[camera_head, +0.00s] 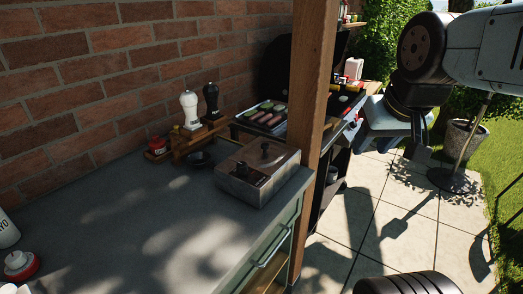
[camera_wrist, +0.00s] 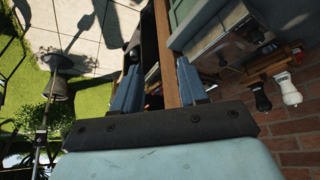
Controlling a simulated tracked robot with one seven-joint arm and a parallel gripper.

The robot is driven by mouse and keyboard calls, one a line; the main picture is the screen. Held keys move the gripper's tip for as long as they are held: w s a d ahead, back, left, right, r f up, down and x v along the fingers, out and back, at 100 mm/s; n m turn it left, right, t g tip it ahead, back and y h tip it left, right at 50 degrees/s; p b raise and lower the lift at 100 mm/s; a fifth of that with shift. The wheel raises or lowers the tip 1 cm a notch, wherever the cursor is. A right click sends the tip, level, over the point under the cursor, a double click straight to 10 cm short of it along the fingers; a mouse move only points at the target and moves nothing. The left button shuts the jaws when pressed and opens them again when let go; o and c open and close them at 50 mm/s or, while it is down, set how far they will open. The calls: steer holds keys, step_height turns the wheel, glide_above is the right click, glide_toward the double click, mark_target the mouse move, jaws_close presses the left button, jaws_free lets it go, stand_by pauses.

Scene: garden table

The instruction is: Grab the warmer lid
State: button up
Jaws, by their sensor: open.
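The warmer (camera_head: 236,186) is a box at the right end of the grey counter. Its lid (camera_head: 279,158) is on top, with two dark knobs, one behind the other. In the wrist view the warmer (camera_wrist: 222,42) shows at the upper right, partly cut by shadow. My gripper (camera_head: 405,140) hangs in the air right of the wooden post, well apart from the warmer. In the wrist view my gripper (camera_wrist: 158,68) has its two blue fingers spread, with nothing held between them.
A wooden post (camera_head: 312,80) stands between my gripper and the warmer. A grill (camera_head: 268,116) with food lies beyond. The counter's (camera_head: 130,225) middle is clear.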

steer(key=shift+o, duration=0.7)
steer(key=shift+w+d, duration=0.1)
steer(key=shift+o, duration=0.4)
steer(key=shift+w+a+f+n+g, duration=0.2)
steer(key=shift+w+n+g, duration=0.1)
steer(key=shift+n, duration=0.1)
steer(key=n+t+h, duration=0.2)
steer(key=n+h, duration=1)
steer(key=n, duration=1.1)
glide_toward(262, 146)
steer(key=x, duration=1.1)
steer(key=shift+g, duration=0.3)
jaws_close()
